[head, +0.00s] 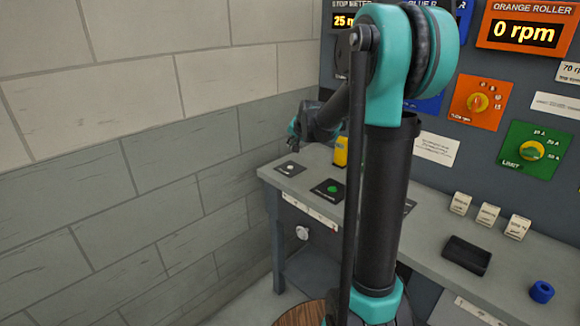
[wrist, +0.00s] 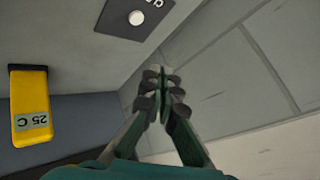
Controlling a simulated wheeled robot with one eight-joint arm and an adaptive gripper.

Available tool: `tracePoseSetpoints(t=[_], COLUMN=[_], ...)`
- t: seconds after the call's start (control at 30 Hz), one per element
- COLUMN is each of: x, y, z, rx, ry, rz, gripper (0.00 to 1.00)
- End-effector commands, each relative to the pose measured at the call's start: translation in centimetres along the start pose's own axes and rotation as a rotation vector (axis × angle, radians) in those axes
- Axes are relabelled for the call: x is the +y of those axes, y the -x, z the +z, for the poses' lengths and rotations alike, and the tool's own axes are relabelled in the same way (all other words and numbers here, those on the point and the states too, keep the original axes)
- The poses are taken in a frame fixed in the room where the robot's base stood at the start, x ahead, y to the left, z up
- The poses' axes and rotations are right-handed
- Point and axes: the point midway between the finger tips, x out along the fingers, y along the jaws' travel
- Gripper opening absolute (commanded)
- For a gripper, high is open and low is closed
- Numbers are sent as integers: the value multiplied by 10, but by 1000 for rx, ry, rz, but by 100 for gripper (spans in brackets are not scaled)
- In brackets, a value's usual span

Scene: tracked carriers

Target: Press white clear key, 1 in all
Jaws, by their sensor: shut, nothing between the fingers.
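The white key (head: 290,167) is a small round button on a dark plate at the left end of the grey bench. In the wrist view the white key (wrist: 136,17) shows at the top, with part of its lettering cut off by the frame edge. My gripper (wrist: 161,76) is shut and empty. Its fingertips are apart from the key, below and to the right of it in the wrist view. In the head view my gripper (head: 272,150) is small and dark, above the bench's left end, near the key.
A green key (head: 333,188) on a dark plate sits right of the white one. A yellow block (wrist: 29,105) marked 25 C stands near the panel. A block wall (head: 150,200) is close on the left. White blocks, a black tray (head: 466,256) and a blue ring (head: 541,291) lie right.

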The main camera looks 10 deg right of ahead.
Motion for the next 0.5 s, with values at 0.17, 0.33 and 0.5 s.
tracePoseSetpoints(t=[0.17,0.33,0.5], x=[-9,-10,-10], y=[-9,-10,-9], z=[-13,-14,-14], rx=[12,14,14], ry=[-28,-32,-31], rz=[-15,-16,-16], gripper=[0,0,0])
